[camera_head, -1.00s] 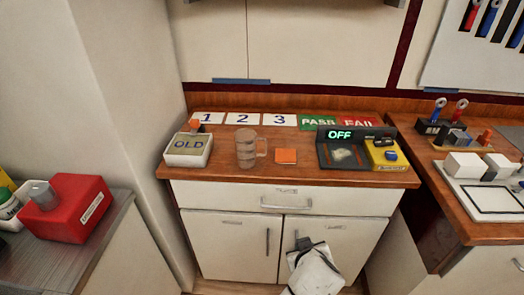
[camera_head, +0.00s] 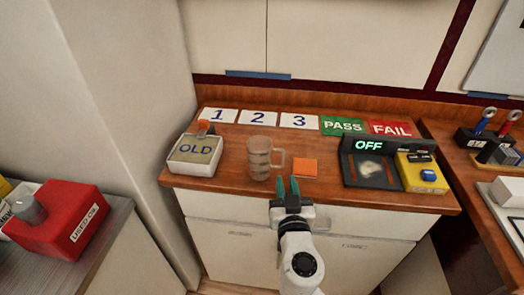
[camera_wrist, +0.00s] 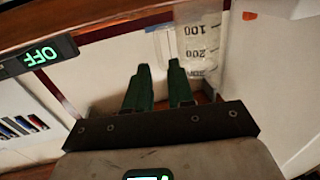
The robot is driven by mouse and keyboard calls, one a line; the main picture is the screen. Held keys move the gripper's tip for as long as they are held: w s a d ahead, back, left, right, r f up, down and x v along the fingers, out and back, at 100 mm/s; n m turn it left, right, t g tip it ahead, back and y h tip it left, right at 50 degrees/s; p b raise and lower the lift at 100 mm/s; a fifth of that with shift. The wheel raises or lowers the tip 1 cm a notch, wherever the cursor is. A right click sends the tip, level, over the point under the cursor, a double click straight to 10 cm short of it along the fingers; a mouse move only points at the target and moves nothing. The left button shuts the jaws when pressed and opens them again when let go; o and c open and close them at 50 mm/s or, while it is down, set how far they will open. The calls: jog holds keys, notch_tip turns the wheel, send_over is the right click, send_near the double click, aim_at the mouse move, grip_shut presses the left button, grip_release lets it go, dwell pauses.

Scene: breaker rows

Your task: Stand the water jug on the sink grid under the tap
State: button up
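The water jug (camera_head: 259,158) is a clear, handled measuring jug standing upright on the wooden counter, its handle to the right. In the wrist view it (camera_wrist: 197,45) shows beyond the fingers, with 100 and 200 marks, and part of it is cut off by the frame. My gripper (camera_head: 287,186) has green fingers, is open and empty, and is at the counter's front edge, to the right of and nearer than the jug. In the wrist view the two fingers (camera_wrist: 159,68) stand apart with nothing between them. No sink grid or tap shows in these views.
An OLD box (camera_head: 194,154) stands left of the jug and an orange square (camera_head: 304,167) lies right of it. The OFF device (camera_head: 371,168) and a yellow box (camera_head: 422,172) are farther right. Number cards (camera_head: 258,118) lie behind. A red box (camera_head: 62,214) stands on the left counter.

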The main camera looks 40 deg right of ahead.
aim_at(284, 160)
jog(key=p+x, duration=0.1)
jog(key=x, duration=0.4)
jog(key=shift+w+d+r+p, duration=0.1)
jog(key=shift+w+d+p, duration=0.1)
jog(key=shift+p, duration=0.1)
jog(key=x, duration=0.1)
jog(key=p+x, duration=0.1)
jog(key=x, duration=0.1)
jog(key=p+x, duration=0.1)
jog(key=shift+w+d+r, duration=0.2)
jog(key=shift+d+r, duration=0.1)
jog(key=shift+w+d+f, duration=0.1)
jog(key=shift+w+d, duration=0.1)
grip_shut()
